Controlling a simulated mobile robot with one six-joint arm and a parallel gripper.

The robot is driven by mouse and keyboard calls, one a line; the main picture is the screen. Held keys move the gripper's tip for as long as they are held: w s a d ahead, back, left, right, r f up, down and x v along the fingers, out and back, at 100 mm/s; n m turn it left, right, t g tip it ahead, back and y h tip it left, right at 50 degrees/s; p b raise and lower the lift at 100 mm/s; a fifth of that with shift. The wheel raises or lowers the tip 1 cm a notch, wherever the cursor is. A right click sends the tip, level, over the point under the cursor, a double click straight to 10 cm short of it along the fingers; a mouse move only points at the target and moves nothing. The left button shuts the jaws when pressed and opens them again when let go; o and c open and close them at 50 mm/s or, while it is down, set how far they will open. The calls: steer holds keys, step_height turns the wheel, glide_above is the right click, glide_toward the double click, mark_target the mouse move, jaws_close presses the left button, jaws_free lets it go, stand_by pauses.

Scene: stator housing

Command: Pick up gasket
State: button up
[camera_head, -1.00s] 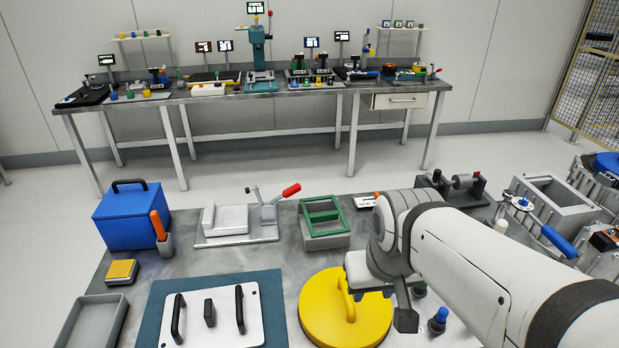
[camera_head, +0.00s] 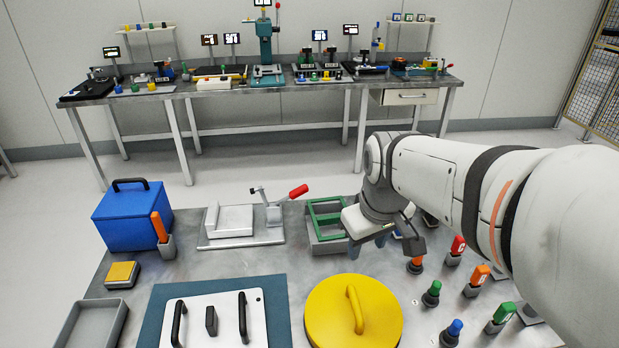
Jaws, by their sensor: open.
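The gasket looks to be the green rectangular frame (camera_head: 322,210) at the back middle of the near table. It lies on top of a grey open box (camera_head: 327,246), and its right part is hidden behind my arm. My gripper (camera_head: 388,239) points down just right of and nearer than the box, close to its front right corner. Its dark fingers stand apart with nothing seen between them. I cannot tell its exact height above the table.
A yellow round lid (camera_head: 330,318) with a handle lies in front of the gripper. A clamp fixture with a red-tipped lever (camera_head: 298,191) stands left of the box. Several coloured pegs, including a green one (camera_head: 432,290), stand to the right.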

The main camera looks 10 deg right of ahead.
steer(key=w+f+n+g, duration=0.1)
steer(key=w+f+n, duration=0.2)
steer(key=w+n, duration=0.9)
steer(key=n+g+b, duration=0.1)
steer(key=n+b, duration=0.1)
steer(key=n, duration=0.1)
glide_above(332, 216)
steer(key=f, duration=0.8)
steer(key=shift+s+a+f, duration=0.25)
steer(key=shift+s+a, duration=0.1)
steer(key=shift+s, duration=0.05)
steer(key=shift+w+f, duration=0.1)
steer(key=shift+f, duration=0.25)
steer(key=f, duration=0.2)
steer(key=f+p, duration=0.1)
steer(key=f, duration=0.4)
steer(key=shift+w+d+f+p, duration=0.15)
steer(key=shift+w+d+p, duration=0.1)
steer(key=shift+w+p, duration=0.1)
jaws_close()
